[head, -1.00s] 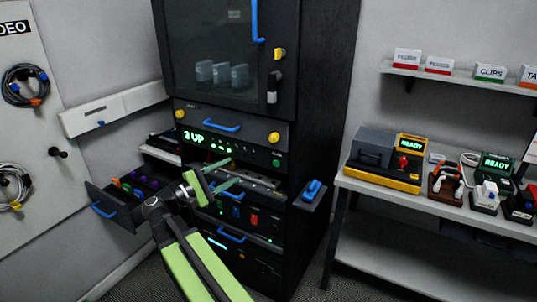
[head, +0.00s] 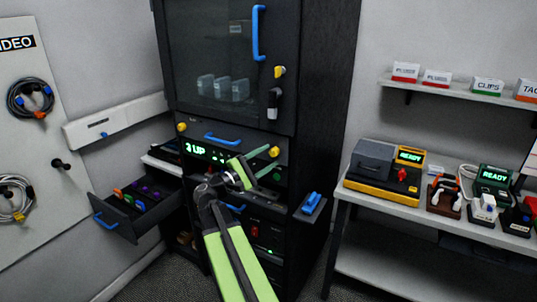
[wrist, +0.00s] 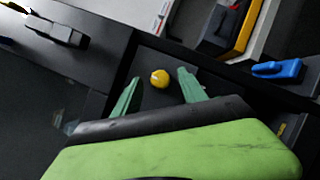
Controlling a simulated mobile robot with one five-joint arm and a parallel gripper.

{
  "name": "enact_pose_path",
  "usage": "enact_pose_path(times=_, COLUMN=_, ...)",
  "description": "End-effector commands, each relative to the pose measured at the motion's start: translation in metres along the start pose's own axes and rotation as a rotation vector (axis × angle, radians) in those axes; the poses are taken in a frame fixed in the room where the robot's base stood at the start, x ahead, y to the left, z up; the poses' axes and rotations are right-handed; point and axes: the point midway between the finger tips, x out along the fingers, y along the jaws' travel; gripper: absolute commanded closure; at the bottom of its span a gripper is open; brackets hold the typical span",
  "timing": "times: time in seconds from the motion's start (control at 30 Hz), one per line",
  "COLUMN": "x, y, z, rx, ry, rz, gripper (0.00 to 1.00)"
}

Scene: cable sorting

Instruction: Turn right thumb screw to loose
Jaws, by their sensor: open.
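The right thumb screw (head: 274,152) is a yellow knob at the right end of the dark rack panel with a blue handle. In the wrist view the screw (wrist: 159,78) shows between my two green fingertips, with a gap on each side. My gripper (head: 262,163) is open and empty in front of the panel, close to the screw. How far the fingertips are from the panel is hard to tell. The left thumb screw (head: 182,127), also yellow, is at the panel's other end.
A glass cabinet door with a blue handle (head: 259,33) is above the panel. An open drawer (head: 125,230) juts out at lower left. A small side holder with a blue item (head: 311,202) sits right of the rack. A bench (head: 360,193) with devices stands further right.

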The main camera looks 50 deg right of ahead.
Motion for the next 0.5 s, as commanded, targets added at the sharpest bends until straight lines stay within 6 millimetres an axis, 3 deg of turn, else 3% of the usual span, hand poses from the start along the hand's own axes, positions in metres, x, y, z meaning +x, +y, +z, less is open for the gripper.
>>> enact_pose_path(times=0.13, x=0.015, y=0.000, z=0.000, rx=0.000, ry=-0.001, rz=-0.001, gripper=0.50)
enact_pose_path(times=0.43, x=0.018, y=-0.001, z=0.000, rx=0.000, ry=0.000, rz=0.000, gripper=0.50)
enact_pose_path(times=0.5, x=0.018, y=-0.001, z=0.000, rx=0.000, ry=0.000, rz=0.000, gripper=0.58)
